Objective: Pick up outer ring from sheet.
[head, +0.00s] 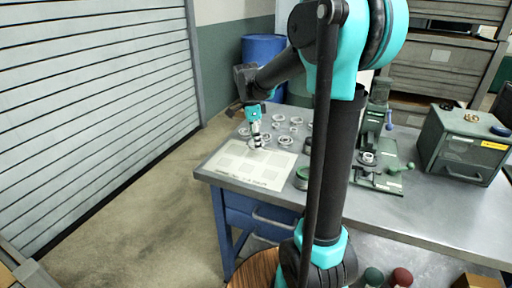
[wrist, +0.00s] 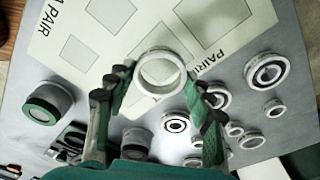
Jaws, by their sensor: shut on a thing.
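A pale metal outer ring (wrist: 160,50) sits between the green finger pads of my gripper (wrist: 158,80) in the wrist view, its round opening facing the camera. My gripper is shut on it, and it appears over the cream sheet (wrist: 55,22) with its printed squares and "PAIR" lettering. In the head view my gripper (head: 256,138) points down at the far edge of the sheet (head: 245,168) on the table. The ring is small there and partly hidden by the fingers. I cannot tell whether it still touches the sheet.
Several loose rings and bearings (wrist: 266,70) lie close to the sheet. A green-rimmed round part (wrist: 48,102) stands beside it. A press-like fixture (head: 372,150) and a green box (head: 465,145) stand on the table (head: 430,215) at right. My arm blocks part of the head view.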

